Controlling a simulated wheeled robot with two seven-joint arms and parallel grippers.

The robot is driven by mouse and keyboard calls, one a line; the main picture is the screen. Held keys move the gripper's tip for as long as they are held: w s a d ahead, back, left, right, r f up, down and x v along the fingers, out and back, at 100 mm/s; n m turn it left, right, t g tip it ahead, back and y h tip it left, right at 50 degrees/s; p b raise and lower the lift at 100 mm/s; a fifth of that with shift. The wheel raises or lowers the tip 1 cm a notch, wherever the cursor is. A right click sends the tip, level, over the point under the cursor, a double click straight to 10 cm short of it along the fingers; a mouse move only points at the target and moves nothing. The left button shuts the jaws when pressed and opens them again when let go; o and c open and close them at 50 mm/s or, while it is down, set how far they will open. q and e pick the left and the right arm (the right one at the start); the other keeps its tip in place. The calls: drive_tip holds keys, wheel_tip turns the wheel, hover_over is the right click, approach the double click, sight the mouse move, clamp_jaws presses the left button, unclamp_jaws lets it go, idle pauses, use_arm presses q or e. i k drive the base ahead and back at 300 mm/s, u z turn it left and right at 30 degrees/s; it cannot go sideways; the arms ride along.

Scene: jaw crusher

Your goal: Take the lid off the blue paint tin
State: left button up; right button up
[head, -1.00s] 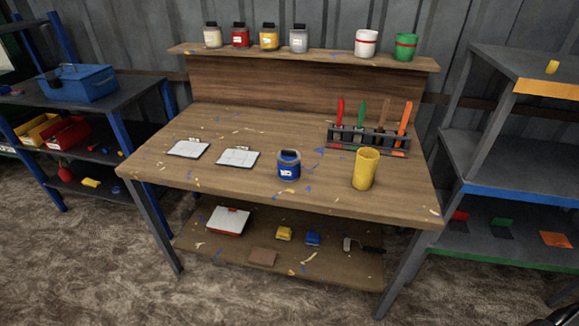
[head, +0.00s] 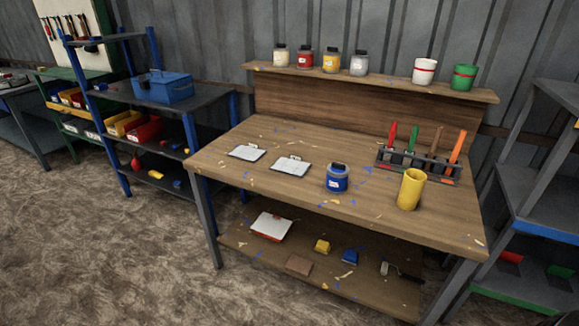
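The blue paint tin (head: 337,181) stands upright on the wooden workbench (head: 250,186), near the middle of its front half. It has a white label and a dark lid (head: 338,168) on top. Neither of my grippers shows in the head view, and nothing touches the tin.
Two clipboards (head: 290,166) lie to the left. The bench's back shelf (head: 390,84) holds several tins. Shelving stands on both sides; the floor (head: 110,250) in front is open.

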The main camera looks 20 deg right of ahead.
sight(335, 168)
drive_tip(key=u, duration=1)
drive_tip(key=i, duration=1.1)
drive_tip(key=z, duration=1.45)
